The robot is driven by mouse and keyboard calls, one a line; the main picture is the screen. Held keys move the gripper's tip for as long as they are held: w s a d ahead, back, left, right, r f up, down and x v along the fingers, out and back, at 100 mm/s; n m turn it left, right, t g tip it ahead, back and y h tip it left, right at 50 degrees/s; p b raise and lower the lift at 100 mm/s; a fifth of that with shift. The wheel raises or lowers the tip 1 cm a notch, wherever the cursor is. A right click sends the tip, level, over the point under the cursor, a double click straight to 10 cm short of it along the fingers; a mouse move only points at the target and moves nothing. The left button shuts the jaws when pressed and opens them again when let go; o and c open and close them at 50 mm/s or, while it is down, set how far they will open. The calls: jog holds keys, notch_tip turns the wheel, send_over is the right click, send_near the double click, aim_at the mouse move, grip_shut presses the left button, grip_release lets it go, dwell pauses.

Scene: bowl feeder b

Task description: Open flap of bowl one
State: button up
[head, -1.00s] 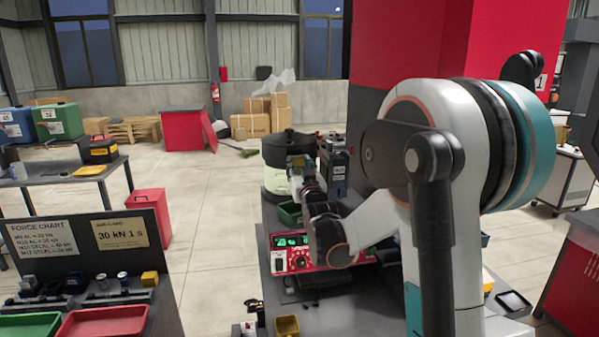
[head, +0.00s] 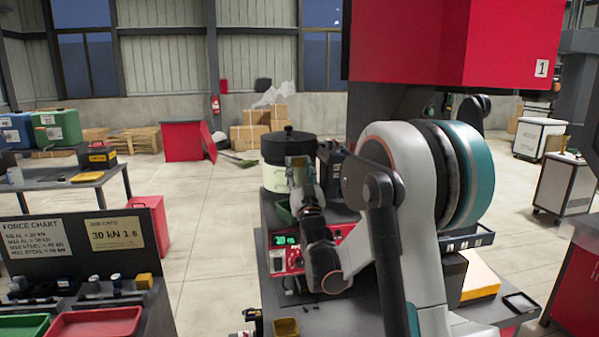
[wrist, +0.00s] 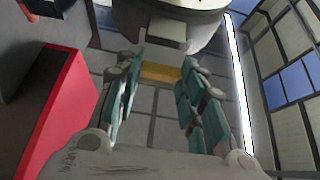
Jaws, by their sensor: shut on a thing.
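The bowl feeder (head: 274,178), a pale green drum with a black top, stands at the back of the bench in the head view. Its rounded underside (wrist: 205,32) fills the top of the wrist view, with a pale block-like outlet (wrist: 168,33) on it. A yellow bar (wrist: 161,73), which looks like the flap's edge, lies between the fingertips below the outlet. My gripper (wrist: 160,76) is shut on this yellow part, teal fingers on both sides. In the head view my gripper (head: 299,176) is small against the drum's front. How far the flap stands open cannot be told.
A red control box (head: 286,250) with a green display sits on the bench below my arm. A dark upright unit (head: 331,165) stands right of the drum. A yellow bin (head: 286,328) is at the bench front.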

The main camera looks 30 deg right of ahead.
jog(key=o, duration=1)
jog(key=shift+o, duration=0.2)
jog(key=v, duration=1.2)
